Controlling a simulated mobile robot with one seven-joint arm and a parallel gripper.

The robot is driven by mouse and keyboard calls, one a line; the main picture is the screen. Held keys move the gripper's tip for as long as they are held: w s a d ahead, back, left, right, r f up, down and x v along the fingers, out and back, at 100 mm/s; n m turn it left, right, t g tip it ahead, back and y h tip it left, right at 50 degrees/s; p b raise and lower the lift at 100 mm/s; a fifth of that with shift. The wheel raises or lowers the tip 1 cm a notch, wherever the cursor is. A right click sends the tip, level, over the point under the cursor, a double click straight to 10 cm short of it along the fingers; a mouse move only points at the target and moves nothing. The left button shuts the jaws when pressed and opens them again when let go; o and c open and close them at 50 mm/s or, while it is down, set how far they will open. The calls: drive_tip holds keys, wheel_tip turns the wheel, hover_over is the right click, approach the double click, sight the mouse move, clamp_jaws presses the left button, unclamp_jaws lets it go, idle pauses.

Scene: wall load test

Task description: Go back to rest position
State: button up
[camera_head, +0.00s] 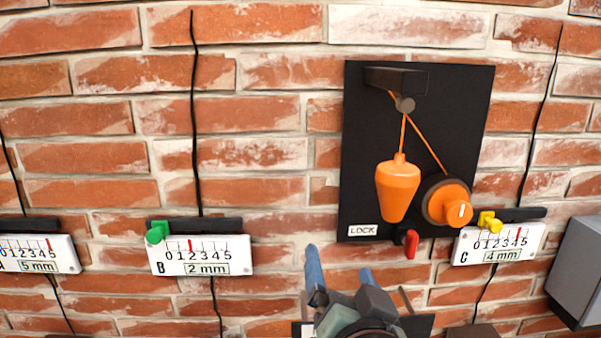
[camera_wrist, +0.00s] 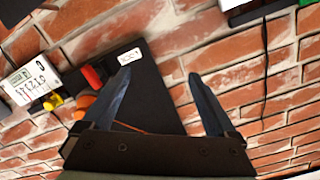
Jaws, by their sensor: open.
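My gripper (camera_head: 338,272) is at the bottom middle of the head view, below the black panel, with its two blue fingers apart and nothing between them. In the wrist view the open fingers (camera_wrist: 158,88) point toward the brick wall and the panel's lower edge. The black panel (camera_head: 365,110) carries a hanging orange weight (camera_head: 398,188), an orange cord over a peg, and an orange knob (camera_head: 449,203). A red lever (camera_head: 411,244) sits at the panel's bottom edge, beside the LOCK label (camera_head: 363,230). The lever also shows in the wrist view (camera_wrist: 92,77).
Gauge B (camera_head: 200,256) reads 2 mm and has a green clip. Gauge C (camera_head: 499,244) reads 4 mm and has a yellow clip. Gauge A (camera_head: 38,256) reads 5 mm at the left edge. A grey box (camera_head: 580,265) stands at the right edge. Black crack lines run down the wall.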

drive_tip(key=a+r+n, duration=0.4)
drive_tip(key=a+n, duration=0.1)
drive_tip(key=a, duration=0.2)
drive_tip(key=s+r+t, duration=0.5)
drive_tip(key=s+r, duration=0.1)
drive_tip(key=r, duration=0.6)
drive_tip(key=s+d+r+t, duration=0.1)
drive_tip(key=s+r+t, duration=0.4)
drive_tip(key=r, duration=0.7)
drive_tip(key=shift+s+r+t+h, duration=0.3)
drive_tip(key=shift+s, duration=0.7)
